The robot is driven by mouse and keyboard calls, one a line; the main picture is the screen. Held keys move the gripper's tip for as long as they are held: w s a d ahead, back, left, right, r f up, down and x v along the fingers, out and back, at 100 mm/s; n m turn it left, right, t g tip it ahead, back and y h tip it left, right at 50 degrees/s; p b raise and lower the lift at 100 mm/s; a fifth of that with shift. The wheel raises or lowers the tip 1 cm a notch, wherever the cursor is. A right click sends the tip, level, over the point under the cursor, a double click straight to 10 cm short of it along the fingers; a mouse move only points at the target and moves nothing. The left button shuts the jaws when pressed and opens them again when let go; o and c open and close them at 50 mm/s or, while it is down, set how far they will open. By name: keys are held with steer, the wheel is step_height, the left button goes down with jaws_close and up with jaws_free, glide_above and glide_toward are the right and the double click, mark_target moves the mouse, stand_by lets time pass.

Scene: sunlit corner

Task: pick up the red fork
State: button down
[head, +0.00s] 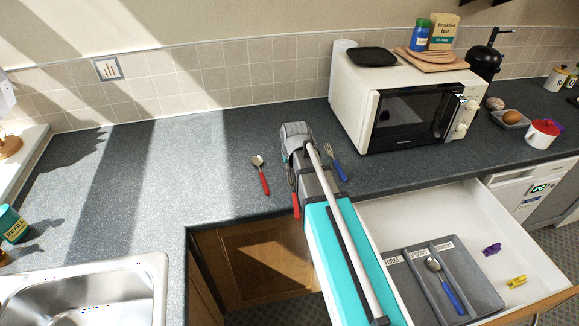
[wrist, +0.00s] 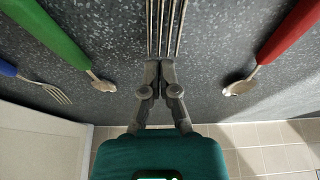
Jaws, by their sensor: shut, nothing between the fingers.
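The red fork lies on the grey counter. In the head view its red handle (head: 296,206) shows at the left edge of my arm, and the rest is partly hidden behind the arm. In the wrist view large metal tines (wrist: 165,28) run down from the top centre to my gripper (wrist: 160,66); no handle shows there. My gripper is shut and empty, its fingertips at the lower ends of the tines. Whether they touch cannot be told. In the head view the fingertips are hidden by my arm.
A red-handled spoon (head: 261,176) lies left of the fork and a blue-handled fork (head: 335,163) right. A green-handled utensil (wrist: 50,36) lies between forks. A white microwave (head: 400,100) stands behind right. An open drawer (head: 465,205) holds a cutlery tray (head: 478,288).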

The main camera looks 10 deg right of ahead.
steer(key=w, duration=0.3)
steer(key=shift+w, duration=0.15)
steer(key=shift+r+p, duration=0.35)
steer(key=shift+p, duration=0.05)
steer(key=shift+p+v, duration=0.75)
steer(key=shift+v, duration=0.25)
steer(key=shift+r+p, duration=0.5)
steer(key=shift+p, duration=0.2)
steer(key=p+v, duration=0.5)
steer(key=v, duration=0.1)
steer(key=shift+s+p, duration=0.3)
steer(key=shift+p, duration=0.05)
